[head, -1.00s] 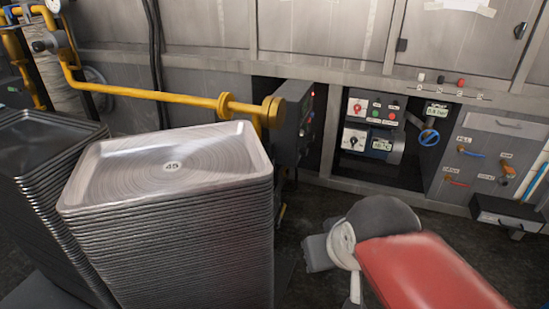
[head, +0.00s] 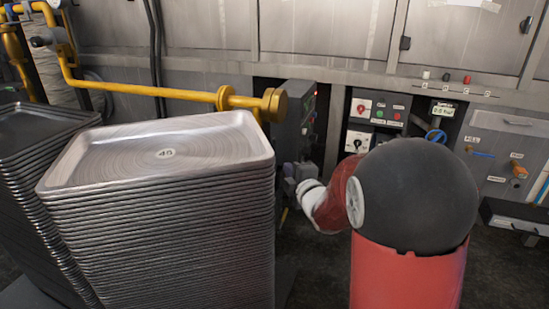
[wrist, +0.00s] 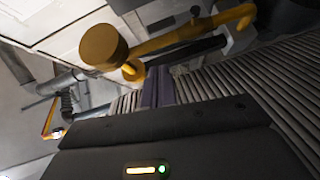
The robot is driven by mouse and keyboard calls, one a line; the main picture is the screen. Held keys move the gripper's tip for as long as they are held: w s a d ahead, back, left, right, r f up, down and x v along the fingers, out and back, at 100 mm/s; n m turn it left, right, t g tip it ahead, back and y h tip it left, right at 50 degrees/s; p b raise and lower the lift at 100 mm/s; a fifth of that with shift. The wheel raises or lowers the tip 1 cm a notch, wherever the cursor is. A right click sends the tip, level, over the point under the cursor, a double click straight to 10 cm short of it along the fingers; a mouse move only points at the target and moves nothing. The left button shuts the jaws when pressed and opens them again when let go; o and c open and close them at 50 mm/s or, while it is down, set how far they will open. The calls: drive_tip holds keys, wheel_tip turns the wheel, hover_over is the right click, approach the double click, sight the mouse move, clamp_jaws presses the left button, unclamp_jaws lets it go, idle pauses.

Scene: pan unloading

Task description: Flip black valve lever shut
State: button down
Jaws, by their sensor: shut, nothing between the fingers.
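I cannot clearly pick out the black valve lever. A small dark fitting (head: 40,41) sits on the yellow pipe (head: 140,91) at the upper left of the head view, but I cannot tell whether it is the lever or how it is set.
A tall stack of metal trays (head: 158,230) fills the left front, close beside my gripper. A darker tray stack (head: 35,190) stands further left. A wall panel with knobs (head: 373,120) lies behind my arm.

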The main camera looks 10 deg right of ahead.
drive_tip(key=shift+w+a+f+n+t+y, duration=0.25)
drive_tip(key=shift+f+n+y, duration=0.15)
drive_tip(key=shift+n, duration=0.15)
drive_tip(key=shift+w+a+f+n+t+y, duration=0.15)
drive_tip(key=shift+w+a+f+n+y, duration=0.2)
drive_tip(key=shift+n, duration=0.2)
drive_tip(key=shift+d, duration=0.1)
approach(275, 150)
drive_tip(key=w+a+r, duration=0.2)
drive_tip(key=w+a, duration=0.1)
drive_tip(key=a, duration=0.2)
drive_tip(key=w, duration=0.1)
drive_tip(key=w+d, duration=0.1)
drive_tip(key=w+d+p, duration=0.1)
drive_tip(key=shift+w+f, duration=0.2)
drive_tip(key=shift+w, duration=0.1)
drive_tip(key=shift+r, duration=0.1)
